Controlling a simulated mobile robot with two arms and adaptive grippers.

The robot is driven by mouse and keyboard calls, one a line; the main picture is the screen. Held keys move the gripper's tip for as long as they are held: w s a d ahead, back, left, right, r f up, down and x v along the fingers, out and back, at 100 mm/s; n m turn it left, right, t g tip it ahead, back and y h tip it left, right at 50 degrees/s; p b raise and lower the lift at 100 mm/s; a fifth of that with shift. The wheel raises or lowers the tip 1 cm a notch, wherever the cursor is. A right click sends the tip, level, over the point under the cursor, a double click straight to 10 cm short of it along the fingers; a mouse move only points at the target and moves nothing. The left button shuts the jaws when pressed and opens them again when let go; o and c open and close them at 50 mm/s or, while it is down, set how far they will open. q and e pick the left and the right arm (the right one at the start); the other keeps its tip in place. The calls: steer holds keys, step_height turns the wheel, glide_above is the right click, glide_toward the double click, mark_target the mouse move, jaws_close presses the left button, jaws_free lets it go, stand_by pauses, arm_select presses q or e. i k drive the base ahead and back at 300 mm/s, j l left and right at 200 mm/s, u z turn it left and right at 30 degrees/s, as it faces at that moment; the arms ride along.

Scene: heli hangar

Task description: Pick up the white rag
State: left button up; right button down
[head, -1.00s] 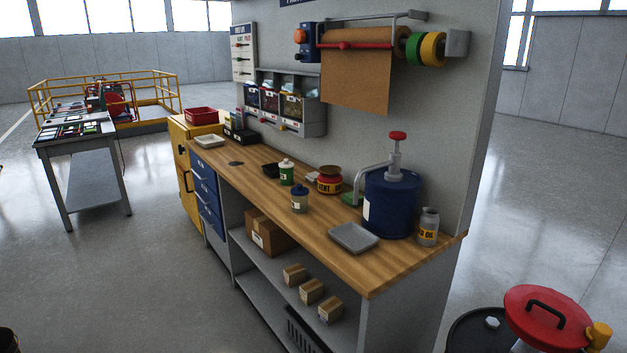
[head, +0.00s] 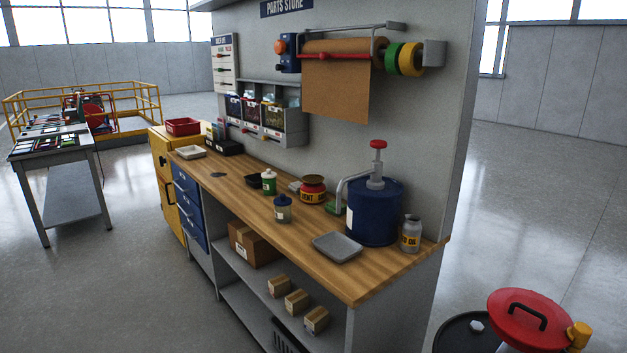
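I cannot make out a white rag for certain. A small pale item (head: 294,186) lies on the wooden workbench (head: 380,272) behind and left of the red and yellow tin (head: 312,190), mostly hidden, and I cannot tell what it is. A shallow off-white tray (head: 191,152) sits at the bench's far left end. Neither of my grippers is in view.
On the bench stand a grey tray (head: 337,247), a blue pump drum (head: 375,212), a grey bottle (head: 411,235) and small bottles. A red-lidded can (head: 530,318) stands at the lower right. A side table (head: 52,145) is at left. The floor between is open.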

mark_target(295, 187)
steer(key=i+j, duration=0.2)
steer(key=i+j+z, duration=0.1)
steer(key=j, duration=0.35)
steer(key=i+j, duration=0.3)
steer(key=i+j+z, duration=0.1)
steer(key=j, duration=0.25)
steer(key=i+j, duration=0.3)
